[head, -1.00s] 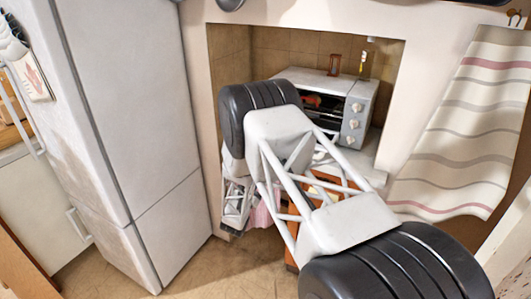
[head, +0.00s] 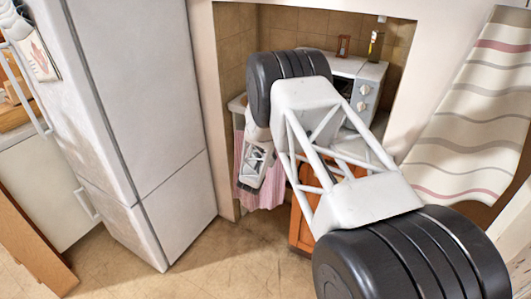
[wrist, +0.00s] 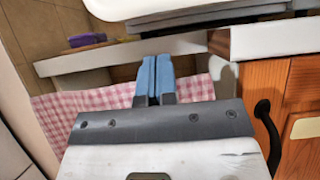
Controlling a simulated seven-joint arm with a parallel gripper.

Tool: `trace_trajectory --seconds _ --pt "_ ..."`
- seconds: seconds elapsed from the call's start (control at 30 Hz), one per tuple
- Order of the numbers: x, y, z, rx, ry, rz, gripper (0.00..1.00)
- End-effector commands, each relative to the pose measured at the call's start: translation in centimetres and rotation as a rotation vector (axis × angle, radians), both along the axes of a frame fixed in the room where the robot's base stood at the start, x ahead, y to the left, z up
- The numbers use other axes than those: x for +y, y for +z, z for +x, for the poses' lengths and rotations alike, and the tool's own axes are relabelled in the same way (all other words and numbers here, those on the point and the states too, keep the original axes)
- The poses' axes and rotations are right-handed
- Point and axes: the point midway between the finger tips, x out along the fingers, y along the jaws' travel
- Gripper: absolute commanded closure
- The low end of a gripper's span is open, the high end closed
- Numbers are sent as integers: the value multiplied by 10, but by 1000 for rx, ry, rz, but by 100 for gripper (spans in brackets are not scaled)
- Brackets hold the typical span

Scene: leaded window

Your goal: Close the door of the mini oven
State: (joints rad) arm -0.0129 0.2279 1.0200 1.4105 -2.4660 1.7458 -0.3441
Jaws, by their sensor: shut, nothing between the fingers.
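The white mini oven (head: 372,72) stands in the tiled alcove, its knobs facing front. My arm covers most of its front in the head view, so the door's position cannot be told there. In the wrist view a pale, rounded edge with a dark grey underside (wrist: 200,18) crosses the top; it may be part of the oven or its door. My gripper (wrist: 155,78), with blue fingertips, is shut and empty. It points toward a white shelf edge above a pink checked cloth. In the head view the gripper end hangs left of the oven, its fingertips hard to make out.
A tall white fridge (head: 140,100) stands left of the alcove. A pink checked curtain (head: 268,190) and a wooden cabinet (head: 303,215) are below the counter. A striped cloth (head: 470,120) hangs at right. A purple object (wrist: 86,40) lies on the shelf. The floor before the fridge is clear.

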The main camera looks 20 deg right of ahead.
Motion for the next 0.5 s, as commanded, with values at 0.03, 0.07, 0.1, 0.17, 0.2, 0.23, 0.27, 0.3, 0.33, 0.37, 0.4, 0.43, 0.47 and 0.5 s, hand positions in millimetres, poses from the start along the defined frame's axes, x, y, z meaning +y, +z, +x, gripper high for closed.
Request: trace_trajectory --seconds 0.03,0.07,0.1,0.17,0.2,0.23,0.27,0.3,0.33,0.37,0.4,0.43,0.47,0.5 --pt "-5 5 4 -1 -1 0 100" --pt "-4 10 4 -2 -1 -1 100" --pt "-5 15 5 -1 0 -1 100" --pt "-6 21 6 -1 0 -1 100" --pt "-7 25 6 -1 0 -1 100" --pt "-7 28 7 -1 0 -1 100" --pt "-8 30 7 -1 0 -1 100" --pt "-8 33 8 -1 0 -1 100" --pt "-9 34 8 -1 0 -1 100" --pt "-9 36 8 -1 0 -1 100" --pt "-9 38 9 -1 0 -1 100" --pt "-9 39 9 0 0 0 100" --pt "-9 39 9 0 0 0 100" --pt "-10 40 9 0 0 0 100"
